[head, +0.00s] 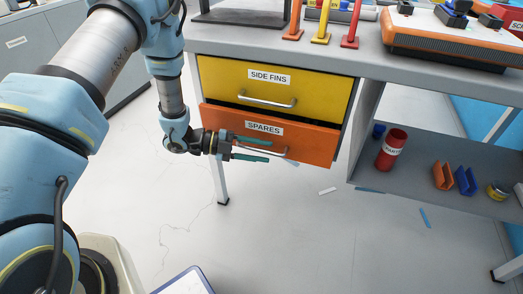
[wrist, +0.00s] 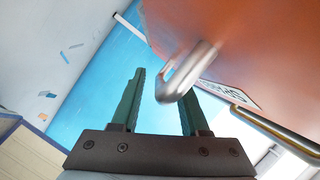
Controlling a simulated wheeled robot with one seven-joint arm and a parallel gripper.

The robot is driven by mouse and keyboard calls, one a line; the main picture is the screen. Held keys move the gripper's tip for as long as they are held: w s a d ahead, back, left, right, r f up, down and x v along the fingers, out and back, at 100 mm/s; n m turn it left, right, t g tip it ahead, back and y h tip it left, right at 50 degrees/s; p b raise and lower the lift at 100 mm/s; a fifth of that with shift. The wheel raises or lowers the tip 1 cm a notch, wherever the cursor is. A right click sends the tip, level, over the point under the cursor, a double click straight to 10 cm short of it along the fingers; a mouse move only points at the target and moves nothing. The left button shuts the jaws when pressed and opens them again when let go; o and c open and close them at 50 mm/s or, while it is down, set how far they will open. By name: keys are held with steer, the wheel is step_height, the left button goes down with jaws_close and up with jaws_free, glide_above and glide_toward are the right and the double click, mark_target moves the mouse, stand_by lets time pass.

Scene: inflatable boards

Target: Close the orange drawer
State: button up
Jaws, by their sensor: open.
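The orange drawer (head: 310,147), labelled SPARES, is the lower drawer under the workbench and stands out a little beyond the yellow drawer above it. Its metal bar handle (head: 282,153) runs across its front. My gripper (head: 268,149) is open in front of the orange drawer, its teal fingers pointing right along the front near the handle. In the wrist view the handle's rounded end (wrist: 183,75) appears just beyond and between the two finger tips. The orange front (wrist: 205,25) fills the upper right there. I cannot tell whether a finger touches the handle.
The yellow drawer (head: 275,88), labelled SIDE FINS, looks shut above. A shelf (head: 420,185) to the right holds a red canister (head: 391,149) and small orange and blue brackets. A bench leg (head: 219,172) stands below my gripper. The floor in front is mostly clear.

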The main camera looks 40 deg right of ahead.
steer(key=shift+s+d, duration=0.15)
steer(key=shift+c, duration=0.2)
jaws_close()
stand_by(1.2)
steer(key=w+d, duration=0.1)
steer(key=w+d+b, duration=0.1)
steer(key=d, duration=0.1)
steer(key=shift+f, duration=0.1)
steer(key=shift+w+d, duration=0.15)
